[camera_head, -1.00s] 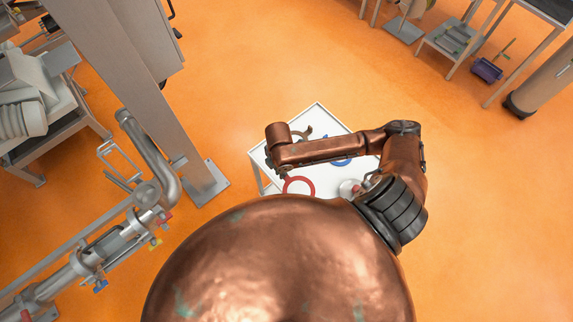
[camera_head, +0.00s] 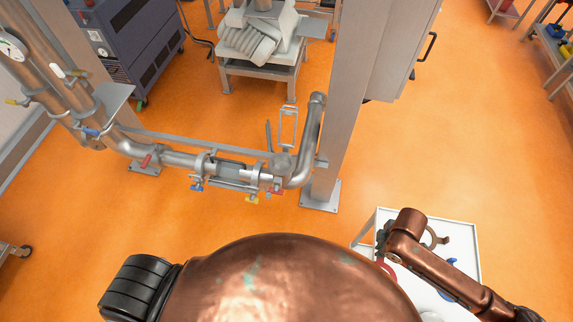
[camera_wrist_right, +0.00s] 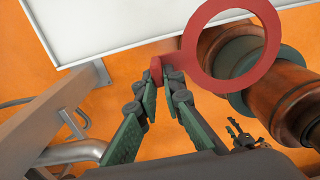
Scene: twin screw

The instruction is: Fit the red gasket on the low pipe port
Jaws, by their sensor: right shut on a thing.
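The red gasket (camera_wrist_right: 189,48) is a flat ring with a tab, large in the right wrist view. My right gripper (camera_wrist_right: 166,80) is shut on its tab, and the ring stands out beyond the fingertips to the right. In the head view my right gripper (camera_head: 382,238) is small beside the white cart, and only part of the gasket (camera_head: 388,270) shows below it. The steel pipework (camera_head: 180,160) runs across the left and middle of the head view, with a clamped section (camera_head: 232,172). I cannot tell which opening is the low port. My left gripper is out of view.
The white cart (camera_head: 462,240) holds a brown curved part (camera_head: 436,238) and a blue ring (camera_head: 446,293), partly behind my arm. A grey post (camera_head: 345,120) stands between pipework and cart. Orange floor is free in front of the pipes.

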